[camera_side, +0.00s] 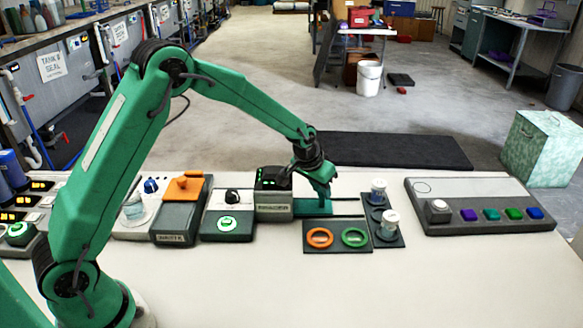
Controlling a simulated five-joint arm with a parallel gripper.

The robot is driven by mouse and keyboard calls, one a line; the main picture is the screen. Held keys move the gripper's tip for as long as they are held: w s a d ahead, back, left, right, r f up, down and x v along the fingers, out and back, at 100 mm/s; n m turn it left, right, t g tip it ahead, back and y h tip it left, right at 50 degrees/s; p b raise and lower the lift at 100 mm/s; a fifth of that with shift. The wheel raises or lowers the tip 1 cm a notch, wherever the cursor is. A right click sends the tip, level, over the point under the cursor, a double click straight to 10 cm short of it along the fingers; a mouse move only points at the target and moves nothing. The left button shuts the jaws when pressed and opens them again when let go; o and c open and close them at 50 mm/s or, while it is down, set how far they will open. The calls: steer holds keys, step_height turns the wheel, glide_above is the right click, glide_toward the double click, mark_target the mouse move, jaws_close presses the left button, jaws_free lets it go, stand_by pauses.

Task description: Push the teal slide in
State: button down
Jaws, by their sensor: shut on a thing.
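The teal slide (313,208) is a flat teal piece on the bench, sticking out to the right of a dark grey box unit (273,205) with a small display on top. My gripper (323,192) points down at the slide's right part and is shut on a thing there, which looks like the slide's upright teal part. The jaws partly hide that part. How far the slide reaches inside the box cannot be seen.
A panel with an orange ring (320,238) and a green ring (355,237) lies just in front. A dark stand with white-capped jars (390,220) is close on the right. A button panel (480,205) is far right.

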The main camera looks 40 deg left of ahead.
steer(key=c, duration=1.1)
jaws_free()
steer(key=shift+c, duration=0.2)
steer(key=v, duration=0.8)
